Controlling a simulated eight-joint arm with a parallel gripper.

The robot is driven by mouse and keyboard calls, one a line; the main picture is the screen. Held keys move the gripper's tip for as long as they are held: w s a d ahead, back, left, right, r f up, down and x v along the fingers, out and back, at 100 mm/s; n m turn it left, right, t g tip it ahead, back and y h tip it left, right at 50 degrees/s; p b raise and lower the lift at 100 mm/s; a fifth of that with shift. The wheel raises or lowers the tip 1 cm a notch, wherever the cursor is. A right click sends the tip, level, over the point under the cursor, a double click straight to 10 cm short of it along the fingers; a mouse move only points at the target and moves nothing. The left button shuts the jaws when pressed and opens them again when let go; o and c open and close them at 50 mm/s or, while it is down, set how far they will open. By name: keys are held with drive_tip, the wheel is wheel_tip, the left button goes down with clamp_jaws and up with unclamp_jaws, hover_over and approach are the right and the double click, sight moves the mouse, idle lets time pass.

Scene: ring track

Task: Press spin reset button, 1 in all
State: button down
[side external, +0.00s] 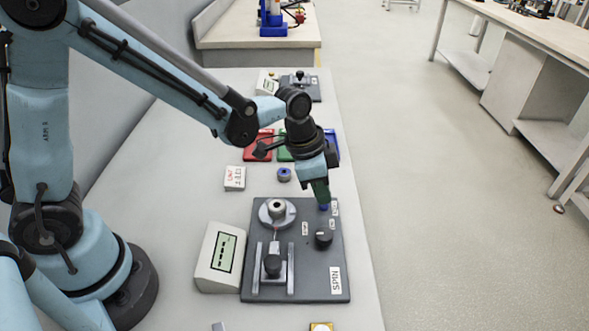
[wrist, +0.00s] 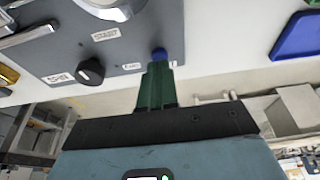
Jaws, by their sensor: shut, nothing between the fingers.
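The spin station is a dark grey plate (side external: 262,212) labelled SPIN, lying on the light table. A small blue button (side external: 324,207) sits near its far right corner; it also shows in the wrist view (wrist: 159,54). My gripper (side external: 325,201) points down with green fingers shut and empty, its tips right at the blue button. In the wrist view the fingertips (wrist: 158,66) overlap the button's near edge. I cannot tell whether they touch it or press it down. Small labels beside the button are too small to read.
The plate also carries a black knob (side external: 323,238), a round metal holder (side external: 277,211) and a slider with a black handle (side external: 272,264). A display box (side external: 219,258) stands at its left. Red, green and blue trays (wrist: 297,36) lie beyond. The table's right edge is close.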

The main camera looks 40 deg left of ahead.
drive_tip(key=v, duration=1.2)
drive_tip(key=shift+w, duration=0.2)
drive_tip(key=shift+d+r, duration=0.1)
drive_tip(key=shift+d, duration=0.05)
drive_tip(key=s+a+f+n+t+y, duration=0.1)
drive_tip(key=s+a+n+t, duration=0.3)
drive_tip(key=s+a+n, duration=0.4)
drive_tip(key=shift+a+n+t+y, duration=0.45)
drive_tip(key=shift+a+y, duration=0.25)
drive_tip(key=shift+a, duration=0.25)
drive_tip(key=c, duration=1.8)
unclamp_jaws()
drive_tip(key=shift+f, duration=0.15)
